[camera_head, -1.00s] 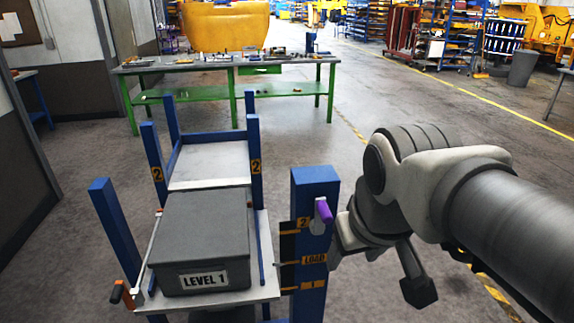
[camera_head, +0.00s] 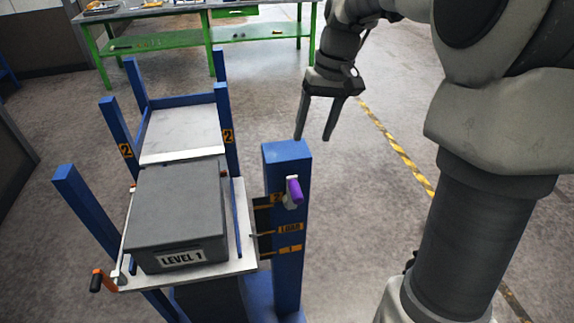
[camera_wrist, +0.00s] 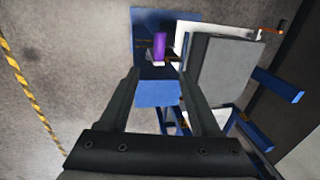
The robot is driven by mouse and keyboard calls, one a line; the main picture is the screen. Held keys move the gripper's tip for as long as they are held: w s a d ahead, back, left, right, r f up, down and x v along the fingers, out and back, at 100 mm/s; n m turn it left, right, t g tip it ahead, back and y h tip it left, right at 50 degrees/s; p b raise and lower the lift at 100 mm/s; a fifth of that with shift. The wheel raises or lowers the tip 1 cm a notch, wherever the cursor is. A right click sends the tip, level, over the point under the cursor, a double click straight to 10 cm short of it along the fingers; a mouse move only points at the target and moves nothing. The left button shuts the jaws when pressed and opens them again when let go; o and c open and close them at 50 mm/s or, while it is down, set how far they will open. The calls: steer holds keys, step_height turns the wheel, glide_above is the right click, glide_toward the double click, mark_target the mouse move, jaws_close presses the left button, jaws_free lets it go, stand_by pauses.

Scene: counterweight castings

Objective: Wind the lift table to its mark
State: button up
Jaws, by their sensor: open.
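The lift table (camera_head: 240,262) is a white platform carrying a grey casting (camera_head: 180,208) labelled "LEVEL 1". Beside it stands a blue post (camera_head: 289,285) with orange labels "2", "LOAD" (camera_head: 290,228) and "1" from top to bottom. The table's near edge looks closest to the "1" label; I cannot tell the exact level. A purple handle (camera_head: 294,190) sticks out of the post near its top. My gripper (camera_head: 314,136) is open and empty, pointing down past the post top. In the wrist view the purple handle (camera_wrist: 159,46) shows beyond the fingertips, untouched.
A blue-framed stand (camera_head: 118,135) marked "2" holds a pale plate (camera_head: 183,130) behind the casting. An orange-tipped crank (camera_head: 97,280) sits at the table's left front corner. A green workbench (camera_head: 160,41) stands behind. Floor right of the post is clear.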

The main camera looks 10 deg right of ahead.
mark_target(297, 188)
steer(key=a+f, duration=0.1)
steer(key=f, duration=0.4)
steer(key=a+f, duration=0.1)
steer(key=f, duration=0.5)
steer(key=a+f, duration=0.1)
steer(key=f, duration=0.4)
steer(key=shift+f, duration=0.15)
jaws_close()
stand_by(0.8)
